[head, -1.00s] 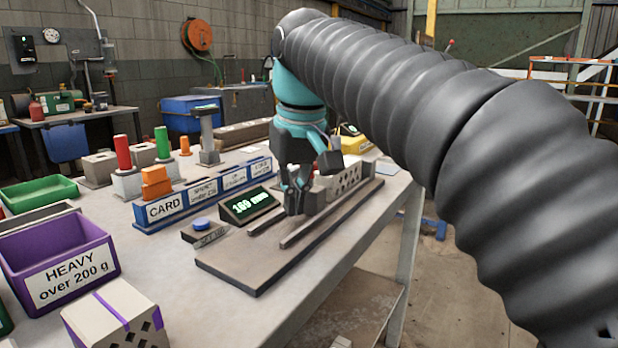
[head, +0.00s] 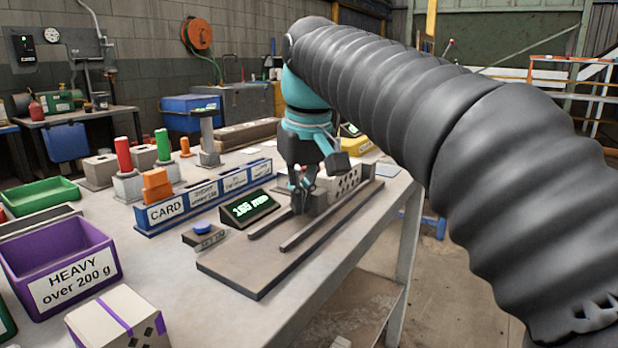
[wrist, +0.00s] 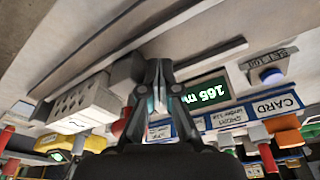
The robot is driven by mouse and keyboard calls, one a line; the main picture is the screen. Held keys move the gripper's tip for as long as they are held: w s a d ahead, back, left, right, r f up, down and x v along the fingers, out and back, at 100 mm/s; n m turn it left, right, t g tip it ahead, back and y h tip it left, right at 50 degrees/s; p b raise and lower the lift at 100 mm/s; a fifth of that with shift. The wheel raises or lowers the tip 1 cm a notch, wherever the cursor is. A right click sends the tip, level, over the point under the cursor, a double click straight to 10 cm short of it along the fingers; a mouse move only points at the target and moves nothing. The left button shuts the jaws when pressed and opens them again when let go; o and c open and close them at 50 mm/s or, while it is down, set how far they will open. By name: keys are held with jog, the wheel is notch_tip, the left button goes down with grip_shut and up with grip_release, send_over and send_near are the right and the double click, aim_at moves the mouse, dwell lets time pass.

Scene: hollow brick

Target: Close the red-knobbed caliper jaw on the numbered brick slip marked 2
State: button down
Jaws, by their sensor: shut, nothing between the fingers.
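The caliper base (head: 262,275) lies along the bench's front edge with two dark rails. My gripper (head: 300,206) is shut and empty, low over the rails, fingers pointing down. It is against or very near the left side of a grey jaw block (head: 318,200); contact is unclear. The block also shows beside my gripper (wrist: 158,72) in the wrist view (wrist: 126,68). A pale brick slip with holes (head: 347,183) sits beyond the block, also in the wrist view (wrist: 82,103). Its number is not readable. The display (head: 249,208) reads 165 mm.
Labelled bins, one marked CARD (head: 166,211), stand behind the caliper. A blue button (head: 202,227) is left of the display. A purple HEAVY bin (head: 75,275) and a taped box (head: 122,318) stand at the left. The rails' near left end is clear.

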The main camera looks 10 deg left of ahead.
aim_at(314, 188)
jog(key=shift+w+d+p, duration=0.3)
jog(key=shift+w+p, duration=0.1)
jog(key=shift+w, duration=0.3)
jog(key=shift+w+d+p, duration=0.25)
jog(key=shift+w+p, duration=0.1)
jog(key=shift+w, duration=0.3)
jog(key=shift+w+d+p, duration=0.3)
jog(key=shift+w+p, duration=0.1)
jog(key=shift+w, duration=0.3)
jog(key=shift+s, duration=0.2)
jog(key=shift+s+a, duration=0.35)
jog(key=shift+s, duration=0.4)
jog(key=shift+r, duration=0.1)
jog(key=shift+r+p, duration=0.65)
jog(key=shift+r, duration=3.25)
